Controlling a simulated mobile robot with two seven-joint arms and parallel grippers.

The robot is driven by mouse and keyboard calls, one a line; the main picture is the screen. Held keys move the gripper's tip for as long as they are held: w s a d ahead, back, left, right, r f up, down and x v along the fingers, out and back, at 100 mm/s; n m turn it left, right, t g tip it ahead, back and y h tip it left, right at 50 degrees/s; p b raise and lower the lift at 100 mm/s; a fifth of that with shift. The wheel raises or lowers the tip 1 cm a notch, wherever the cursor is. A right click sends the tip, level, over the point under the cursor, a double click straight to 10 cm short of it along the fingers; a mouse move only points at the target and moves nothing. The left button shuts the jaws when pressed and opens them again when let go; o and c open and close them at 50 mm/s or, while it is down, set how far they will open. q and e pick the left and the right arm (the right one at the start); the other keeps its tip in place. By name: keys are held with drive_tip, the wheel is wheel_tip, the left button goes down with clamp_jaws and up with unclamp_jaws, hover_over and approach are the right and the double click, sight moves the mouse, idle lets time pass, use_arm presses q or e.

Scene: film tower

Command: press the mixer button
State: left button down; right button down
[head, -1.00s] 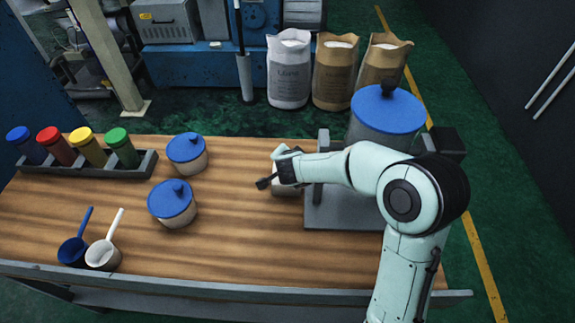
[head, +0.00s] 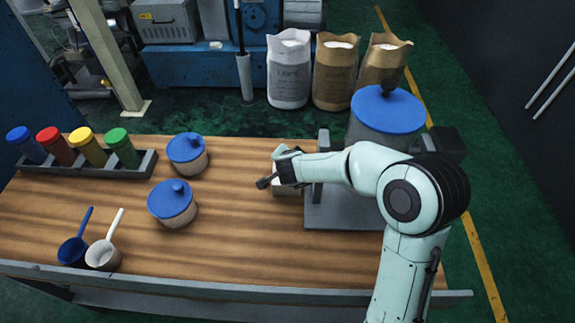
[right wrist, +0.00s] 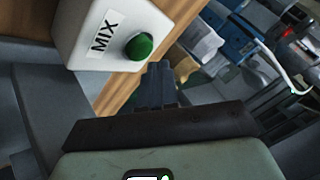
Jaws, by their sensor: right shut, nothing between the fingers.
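The mixer (head: 345,205) stands at the right end of the wooden table, with a blue-lidded container (head: 388,112) on it. My right arm reaches across in front of it. A pale button box (head: 285,189) is partly hidden behind my right gripper (head: 263,183) in the head view. In the right wrist view the white box (right wrist: 90,40) carries the label MIX and a round green button (right wrist: 139,46). My right gripper (right wrist: 160,70) is shut and empty, its fingertips close below the button in that view. I cannot tell whether they touch it. My left gripper is not in view.
Two blue-lidded jars (head: 186,153) stand mid-table. A rack (head: 90,170) of several colored-lid tubes is at the left. A blue scoop (head: 75,248) and a white scoop (head: 103,254) lie at the front left. Sacks (head: 335,72) stand on the floor behind.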

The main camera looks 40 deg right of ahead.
drive_tip(key=shift+f, duration=0.2)
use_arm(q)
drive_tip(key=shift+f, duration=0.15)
use_arm(e)
drive_tip(key=shift+f, duration=0.25)
